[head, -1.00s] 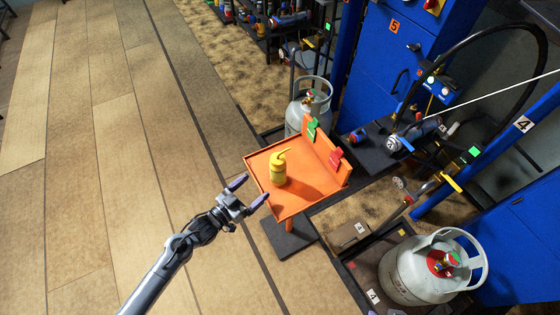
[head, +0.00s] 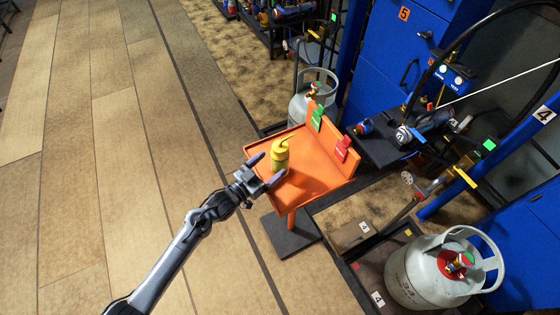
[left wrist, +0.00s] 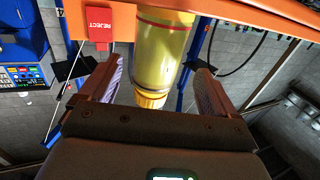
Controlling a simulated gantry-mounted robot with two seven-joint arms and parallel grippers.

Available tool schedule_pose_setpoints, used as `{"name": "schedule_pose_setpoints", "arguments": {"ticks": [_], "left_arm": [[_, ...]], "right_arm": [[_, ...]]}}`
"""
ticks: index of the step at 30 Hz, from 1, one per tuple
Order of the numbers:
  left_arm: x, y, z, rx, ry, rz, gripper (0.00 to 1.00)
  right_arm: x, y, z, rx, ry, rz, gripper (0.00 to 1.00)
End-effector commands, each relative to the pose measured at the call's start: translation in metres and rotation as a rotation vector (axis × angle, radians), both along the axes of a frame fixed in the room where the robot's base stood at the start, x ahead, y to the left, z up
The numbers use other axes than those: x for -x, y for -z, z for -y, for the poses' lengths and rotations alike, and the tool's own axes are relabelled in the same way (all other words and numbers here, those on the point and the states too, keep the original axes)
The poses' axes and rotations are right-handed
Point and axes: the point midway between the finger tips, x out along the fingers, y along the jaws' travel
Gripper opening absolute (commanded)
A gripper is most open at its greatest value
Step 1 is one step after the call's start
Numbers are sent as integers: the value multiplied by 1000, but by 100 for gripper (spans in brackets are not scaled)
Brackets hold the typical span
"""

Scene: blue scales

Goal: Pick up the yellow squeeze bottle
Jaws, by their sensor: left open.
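The yellow squeeze bottle (head: 280,157) stands upright on the orange tray (head: 312,193), near its left side. My left gripper (head: 266,168) is open at the tray's left edge, with its fingers pointing at the bottle. In the left wrist view the bottle (left wrist: 162,50) lines up between the two spread fingers (left wrist: 155,85), and its yellow cap shows close to the palm side of the picture. I see no finger clearly touching it. My right gripper is not in view.
A green tag (head: 317,117) and a red tag (head: 342,149) marked REJECT sit on the tray's raised back panel. Grey gas cylinders stand behind the tray (head: 315,98) and at the lower right (head: 425,275). The floor at left is clear.

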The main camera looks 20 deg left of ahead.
Motion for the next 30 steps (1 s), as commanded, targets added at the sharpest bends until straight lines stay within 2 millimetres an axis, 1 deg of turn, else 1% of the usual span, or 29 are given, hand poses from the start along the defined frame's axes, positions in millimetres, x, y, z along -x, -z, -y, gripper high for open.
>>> {"name": "schedule_pose_setpoints", "arguments": {"ticks": [6, 10, 14, 20, 21, 26, 30], "left_arm": [[-24, 3, 15, 3, 0, 1, 90], [-37, 2, 21, 2, 0, 1, 90], [-42, 2, 23, 0, 0, 0, 90], [-42, 1, 23, 0, 0, 0, 90], [-42, 1, 23, 0, 0, 0, 89], [-42, 1, 23, 1, 0, 0, 64], [-42, 1, 23, 1, 0, 0, 43]], "right_arm": [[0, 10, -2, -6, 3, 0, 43], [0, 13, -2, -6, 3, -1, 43], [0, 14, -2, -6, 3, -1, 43], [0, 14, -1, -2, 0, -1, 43], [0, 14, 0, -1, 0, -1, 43], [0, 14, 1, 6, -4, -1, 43], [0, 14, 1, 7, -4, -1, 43]]}}
